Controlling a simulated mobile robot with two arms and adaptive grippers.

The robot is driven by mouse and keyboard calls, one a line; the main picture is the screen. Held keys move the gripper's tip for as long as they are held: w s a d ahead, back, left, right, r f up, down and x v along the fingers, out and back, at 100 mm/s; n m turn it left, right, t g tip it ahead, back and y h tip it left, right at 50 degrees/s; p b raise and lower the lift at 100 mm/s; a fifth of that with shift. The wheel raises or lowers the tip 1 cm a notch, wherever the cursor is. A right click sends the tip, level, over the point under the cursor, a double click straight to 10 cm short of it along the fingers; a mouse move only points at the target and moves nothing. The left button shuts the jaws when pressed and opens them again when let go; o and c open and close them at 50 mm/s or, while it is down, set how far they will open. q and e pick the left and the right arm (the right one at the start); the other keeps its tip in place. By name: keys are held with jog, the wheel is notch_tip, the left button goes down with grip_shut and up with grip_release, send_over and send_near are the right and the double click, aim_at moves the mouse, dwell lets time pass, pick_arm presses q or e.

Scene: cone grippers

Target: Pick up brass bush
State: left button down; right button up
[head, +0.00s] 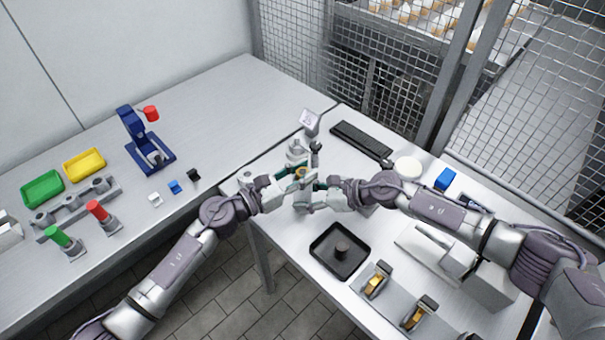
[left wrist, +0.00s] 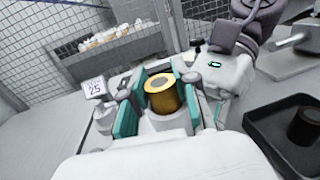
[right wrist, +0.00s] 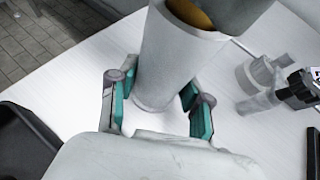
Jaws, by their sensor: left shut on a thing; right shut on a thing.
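The brass bush (left wrist: 164,92) has a golden side and a hole in its top. It sits between the teal fingers of my left gripper (left wrist: 160,100), which is shut on it. A pale cylindrical part (left wrist: 172,121) is directly below the bush. My right gripper (right wrist: 160,115) is shut on this pale part (right wrist: 165,65), which stands upright between its teal fingers. A little of the brass (right wrist: 190,12) shows at the part's upper end. In the head view both grippers meet at the table's left side, with the bush (head: 300,172) small between them. Whether bush and pale part touch is unclear.
A black tray (head: 322,262) with a dark cylinder (head: 342,247) lies just in front of the grippers. Fixtures with brass-coloured parts (head: 376,282) stand nearer. A keyboard (head: 360,140) and small display (head: 310,121) are behind. Wire mesh fencing borders the back.

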aim_at(302, 171)
pick_arm(q)
notch_tip(302, 171, up, 10)
jog(key=shift+f, duration=0.2)
dwell(0.4)
pick_arm(e)
jog(key=o, duration=0.9)
jog(key=shift+o, duration=0.2)
jog(key=v, duration=1.2)
jog(key=shift+f, duration=0.1)
